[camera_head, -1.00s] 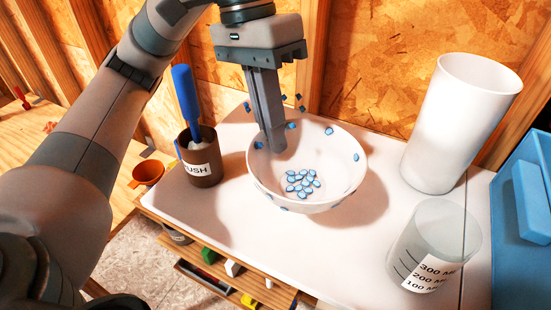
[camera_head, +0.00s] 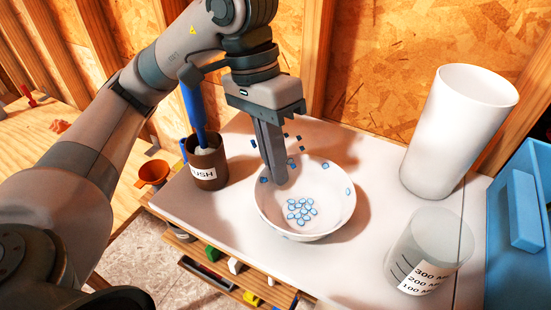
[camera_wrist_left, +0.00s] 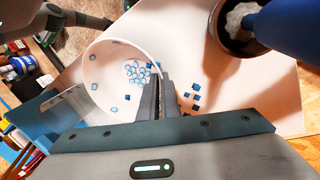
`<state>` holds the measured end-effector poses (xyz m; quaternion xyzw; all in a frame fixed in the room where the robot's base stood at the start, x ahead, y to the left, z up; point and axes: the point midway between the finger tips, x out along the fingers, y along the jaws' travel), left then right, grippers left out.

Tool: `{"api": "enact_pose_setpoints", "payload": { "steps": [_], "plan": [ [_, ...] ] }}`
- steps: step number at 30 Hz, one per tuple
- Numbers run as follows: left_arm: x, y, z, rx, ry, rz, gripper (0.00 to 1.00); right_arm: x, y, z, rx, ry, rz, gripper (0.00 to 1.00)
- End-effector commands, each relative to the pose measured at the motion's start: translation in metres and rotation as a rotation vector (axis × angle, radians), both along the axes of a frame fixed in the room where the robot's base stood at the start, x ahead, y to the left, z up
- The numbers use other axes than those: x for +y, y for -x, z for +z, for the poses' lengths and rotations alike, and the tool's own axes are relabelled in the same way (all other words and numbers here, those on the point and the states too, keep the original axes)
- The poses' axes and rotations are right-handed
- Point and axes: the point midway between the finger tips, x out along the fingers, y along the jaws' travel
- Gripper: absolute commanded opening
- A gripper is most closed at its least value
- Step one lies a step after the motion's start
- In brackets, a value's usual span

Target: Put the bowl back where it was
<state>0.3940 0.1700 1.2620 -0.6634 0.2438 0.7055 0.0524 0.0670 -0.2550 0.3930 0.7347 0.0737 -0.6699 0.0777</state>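The white bowl (camera_head: 338,215) is at the middle of the white tabletop, with several pale blue pieces (camera_head: 300,209) lying at its bottom and blue marks on its wall. It also shows in the left wrist view (camera_wrist_left: 96,75). My left gripper (camera_head: 275,180) reaches down over the bowl's back left rim. In the wrist view its two fingers (camera_wrist_left: 158,92) close around the rim. The bowl looks upright and low over the table; I cannot tell whether its base touches. The fingers hide part of the rim. My right gripper is not in view.
A brown cup (camera_head: 207,172) with a blue-handled brush stands left of the bowl. A white cylinder (camera_head: 455,130), a clear measuring beaker (camera_head: 425,255) and a blue box (camera_head: 520,220) stand right. Small dark blue squares (camera_wrist_left: 190,97) show beside the fingers. Bare tabletop lies in front.

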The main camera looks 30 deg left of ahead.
Motion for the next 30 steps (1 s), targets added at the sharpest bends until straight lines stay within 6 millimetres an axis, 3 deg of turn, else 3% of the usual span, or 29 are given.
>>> {"api": "enact_pose_setpoints", "payload": {
  "steps": [17, 18, 20, 30],
  "plan": [
    [-0.0003, 0.0003, -0.0083, -0.001, 0.001, -0.001, 0.0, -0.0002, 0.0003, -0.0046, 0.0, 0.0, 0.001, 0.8],
    [-0.0002, 0.0003, -0.0072, 0.0, 0.0, -0.001, 0.1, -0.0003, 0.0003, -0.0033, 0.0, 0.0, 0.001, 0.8],
    [-0.0001, 0.0004, -0.0071, 0.0, 0.0, -0.001, 0.22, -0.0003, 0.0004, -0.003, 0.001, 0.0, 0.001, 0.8],
    [-0.0001, 0.0004, -0.0065, 0.0, 0.0, -0.001, 0.22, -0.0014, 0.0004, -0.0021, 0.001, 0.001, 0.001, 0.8]
  ]
}}
